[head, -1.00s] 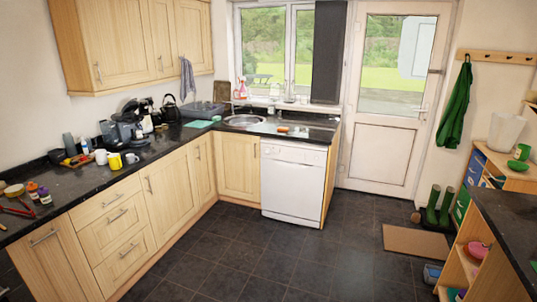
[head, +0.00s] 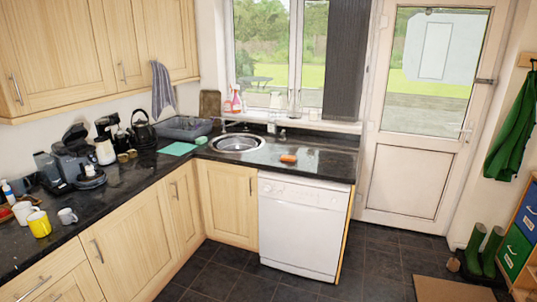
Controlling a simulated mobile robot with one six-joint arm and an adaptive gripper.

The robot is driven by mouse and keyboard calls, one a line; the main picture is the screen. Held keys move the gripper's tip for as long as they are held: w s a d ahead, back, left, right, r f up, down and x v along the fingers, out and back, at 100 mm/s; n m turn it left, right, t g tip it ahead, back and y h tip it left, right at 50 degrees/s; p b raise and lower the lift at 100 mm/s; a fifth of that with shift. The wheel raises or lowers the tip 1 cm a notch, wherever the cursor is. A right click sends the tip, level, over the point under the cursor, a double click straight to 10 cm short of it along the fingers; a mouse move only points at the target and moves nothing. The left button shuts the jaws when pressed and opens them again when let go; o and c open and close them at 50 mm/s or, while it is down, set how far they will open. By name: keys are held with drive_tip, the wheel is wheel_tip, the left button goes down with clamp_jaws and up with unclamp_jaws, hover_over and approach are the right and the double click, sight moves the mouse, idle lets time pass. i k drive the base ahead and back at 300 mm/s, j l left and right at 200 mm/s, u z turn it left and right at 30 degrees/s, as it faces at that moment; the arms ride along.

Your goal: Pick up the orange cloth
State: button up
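A small orange item (head: 288,158), which looks like the orange cloth, lies on the dark granite counter (head: 320,162) to the right of the round sink (head: 237,143). It sits above the white dishwasher (head: 300,222), set back from the counter's front edge. It is too small to tell whether it is folded or bunched. Nothing covers it. My gripper is not in view.
A teal cloth (head: 178,148), a grey basin (head: 184,127), a black kettle (head: 143,130) and a coffee machine (head: 78,158) stand left of the sink. Mugs (head: 39,224) stand nearer. Dark floor tiles (head: 222,272) are clear before the dishwasher. Green boots (head: 484,248) stand right.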

sight(284, 157)
drive_tip(key=i, duration=1.3)
drive_tip(key=i+j+z, duration=0.1)
drive_tip(key=i, duration=1.2)
drive_tip(key=i+j, duration=0.15)
drive_tip(key=i, duration=1.15)
